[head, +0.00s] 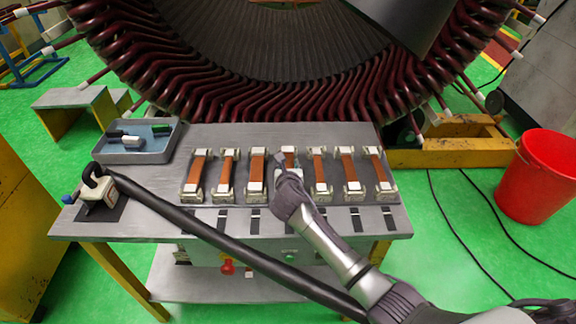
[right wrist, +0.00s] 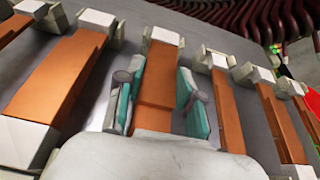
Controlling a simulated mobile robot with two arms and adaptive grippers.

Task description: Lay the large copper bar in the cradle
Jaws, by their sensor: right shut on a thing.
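My right gripper (head: 284,172) is over the middle of the row of bars on the table. In the right wrist view its teal-padded fingers (right wrist: 158,98) stand on both sides of a copper bar with a white far end (right wrist: 160,72), shut on it. That bar lies in line with its neighbours, between the end blocks of the middle cradle. I cannot tell whether it rests fully in the cradle. In the head view the gripper hides most of it, and its white far end (head: 289,150) shows. My left gripper is not in view.
Several similar copper bars (head: 258,168) sit in cradles on both sides, close to my fingers. A grey-blue tray (head: 150,157) stands at the left. A black tube (head: 200,228) crosses the front. The stator (head: 150,70) rises behind; a red bucket (head: 540,180) stands right.

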